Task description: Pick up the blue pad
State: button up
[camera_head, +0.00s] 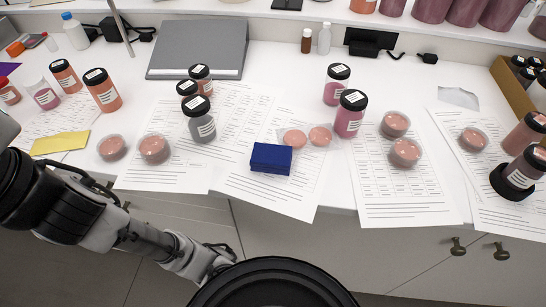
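The blue pad (271,158) is a dark blue, box-shaped block. It lies on a printed sheet (290,196) near the front edge of the white counter, left of the picture's middle and clear of my arm. My arm comes in from the left edge, below the counter's front, and runs down to the bottom middle. Its far end passes behind a round black part of my body. My gripper's fingers cannot be seen there.
Two pink discs (307,137) sit just behind the blue pad. A grey jar (200,120) stands behind it to the left, a pink jar (350,114) to the right. A yellow pad (60,142) lies far left. Cabinet doors (400,250) are below the counter.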

aim_at(271, 159)
jog(key=l+u, duration=0.1)
jog(key=u, duration=1.8)
jog(key=k+l+u, duration=0.1)
jog(key=k+l, duration=0.85)
jog(key=k, duration=0.25)
jog(key=i+l, duration=0.35)
jog(key=i+u, duration=0.05)
jog(key=i, duration=0.05)
